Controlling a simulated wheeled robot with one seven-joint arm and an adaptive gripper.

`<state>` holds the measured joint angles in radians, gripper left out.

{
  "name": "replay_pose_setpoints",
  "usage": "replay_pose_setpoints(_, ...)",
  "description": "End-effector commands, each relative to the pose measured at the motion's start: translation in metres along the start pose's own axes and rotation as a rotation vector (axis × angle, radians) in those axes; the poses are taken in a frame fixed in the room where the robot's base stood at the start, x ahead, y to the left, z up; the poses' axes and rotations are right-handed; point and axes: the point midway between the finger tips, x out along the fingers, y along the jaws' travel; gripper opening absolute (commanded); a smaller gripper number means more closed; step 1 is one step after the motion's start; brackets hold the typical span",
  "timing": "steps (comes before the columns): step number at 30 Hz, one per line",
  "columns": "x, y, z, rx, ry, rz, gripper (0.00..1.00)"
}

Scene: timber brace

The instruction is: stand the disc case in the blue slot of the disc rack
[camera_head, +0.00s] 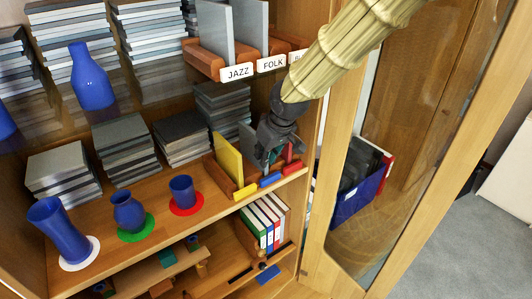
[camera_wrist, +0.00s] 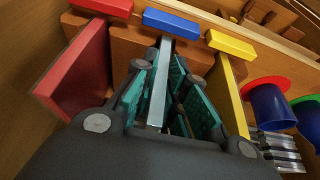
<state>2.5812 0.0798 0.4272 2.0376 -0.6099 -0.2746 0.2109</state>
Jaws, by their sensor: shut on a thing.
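The disc rack (camera_head: 222,178) is a brown wooden block on the middle shelf, with yellow, blue and red front tags. My gripper (camera_head: 264,152) is over its middle, shut on a thin grey disc case (camera_wrist: 158,85). In the wrist view the case stands between the teal finger pads of the gripper (camera_wrist: 162,72), in line with the blue tag (camera_wrist: 171,21) of the blue slot. The blue tag also shows in the head view (camera_head: 270,180). The fingers hide the case's lower edge, so I cannot tell how deep it sits.
A yellow case (camera_head: 228,158) stands at the left of the rack, a red case (camera_wrist: 80,70) at the other side, both close to my fingers. The upper shelf edge and open cabinet door (camera_head: 385,150) are near my arm.

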Motion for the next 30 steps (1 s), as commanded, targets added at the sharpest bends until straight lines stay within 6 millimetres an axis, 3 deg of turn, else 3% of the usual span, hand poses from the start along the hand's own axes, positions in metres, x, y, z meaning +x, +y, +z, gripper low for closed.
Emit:
replay_pose_setpoints(6,0.003,0.000,0.001,0.000,0.000,0.000,0.00)
replay_pose_setpoints(7,0.003,0.000,0.001,0.000,0.000,0.000,0.17)
replay_pose_setpoints(10,0.002,0.000,0.001,0.000,0.000,0.000,0.35)
replay_pose_setpoints(23,-0.003,0.000,0.000,0.001,0.001,0.000,0.35)
replay_pose_setpoints(30,-0.031,0.000,0.000,0.002,0.004,0.000,0.35)
